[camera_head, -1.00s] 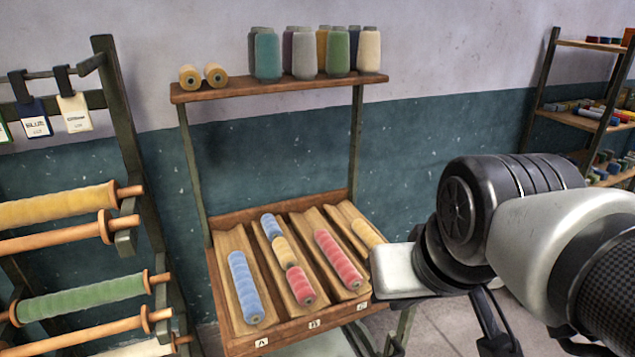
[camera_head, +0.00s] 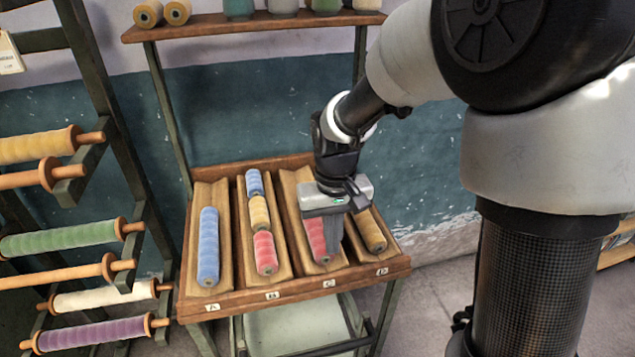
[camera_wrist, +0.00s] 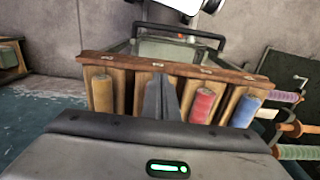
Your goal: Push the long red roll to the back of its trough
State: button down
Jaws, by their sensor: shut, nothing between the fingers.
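The long red roll (camera_head: 317,238) lies in trough C (camera_head: 292,190), third from the left in the head view, its near end close to the trough's front. My gripper (camera_head: 334,258) is shut and empty, pointing down over trough C. Its grey fingers cover the right part of the roll. I cannot tell whether the fingers touch the roll.
Trough A holds a long blue roll (camera_head: 208,246). Trough B holds short blue, yellow (camera_head: 259,213) and red (camera_head: 265,253) rolls. Trough D holds a tan roll (camera_head: 371,232). A shelf (camera_head: 215,27) with cones stands above, and a roll rack is at the left.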

aim_at(314, 225)
jog(key=w+f, duration=0.1)
jog(key=f, duration=0.2)
jog(key=w+f, duration=0.1)
jog(key=f, duration=0.3)
jog(key=w+f, duration=0.1)
jog(key=f, duration=0.2)
jog(key=shift+w+a+f+p, duration=0.1)
jog(key=shift+a+f+p, duration=0.2)
jog(key=shift+a, duration=0.1)
jog(key=shift+w+a, duration=0.1)
jog(key=shift+w, duration=0.35)
jog(key=w+a, duration=0.1)
jog(key=w, duration=0.4)
jog(key=w+a+b, duration=0.1)
jog(key=w, duration=0.5)
jog(key=w+a, duration=0.1)
jog(key=w, duration=0.4)
jog(key=shift+w+a, duration=0.2)
jog(key=shift+w, duration=0.15)
